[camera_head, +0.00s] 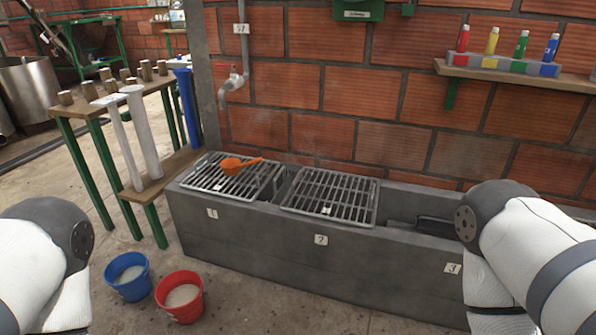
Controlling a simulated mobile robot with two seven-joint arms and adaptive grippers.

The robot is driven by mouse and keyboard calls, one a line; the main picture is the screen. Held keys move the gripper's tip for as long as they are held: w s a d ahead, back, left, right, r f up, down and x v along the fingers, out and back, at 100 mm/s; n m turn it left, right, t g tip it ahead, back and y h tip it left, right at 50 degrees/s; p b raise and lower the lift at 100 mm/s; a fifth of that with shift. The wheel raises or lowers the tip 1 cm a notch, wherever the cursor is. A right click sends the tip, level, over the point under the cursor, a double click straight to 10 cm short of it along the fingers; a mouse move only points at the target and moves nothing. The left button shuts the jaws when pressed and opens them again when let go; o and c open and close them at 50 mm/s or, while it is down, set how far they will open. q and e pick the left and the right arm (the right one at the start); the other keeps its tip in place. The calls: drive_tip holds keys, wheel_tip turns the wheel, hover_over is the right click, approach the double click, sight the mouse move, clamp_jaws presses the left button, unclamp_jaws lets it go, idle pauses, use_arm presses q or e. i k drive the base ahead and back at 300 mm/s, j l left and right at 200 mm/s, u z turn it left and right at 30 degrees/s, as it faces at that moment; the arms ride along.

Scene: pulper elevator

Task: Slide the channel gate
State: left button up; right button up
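A long grey concrete channel (260,240) runs along the foot of the brick wall, with tags 1, 2 and 3 on its front. Metal grates cover its left section (213,178) and middle section (345,194). The right section is open on top and holds a dark flat piece (437,226), partly hidden by my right arm. I cannot tell whether this piece is the gate. A narrow gap separates the two grates. My arms show at the left and right edges, but neither gripper is in view.
An orange scoop (240,164) lies on the left grate. A blue bucket (128,276) and a red bucket (181,296) stand on the floor in front. A green-legged wooden rack (91,111) stands left. A shelf (520,76) with coloured bottles and a pipe (236,80) are on the wall.

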sight(278, 196)
drive_tip(key=i+j+z, duration=0.15)
drive_tip(key=i, duration=0.4)
drive_tip(key=i+j+z, duration=0.2)
drive_tip(key=i, duration=0.35)
drive_tip(key=i+j+z, duration=0.15)
drive_tip(key=i, duration=0.35)
drive_tip(key=i+j+z, duration=0.15)
drive_tip(key=i+j, duration=0.25)
drive_tip(key=i, duration=0.1)
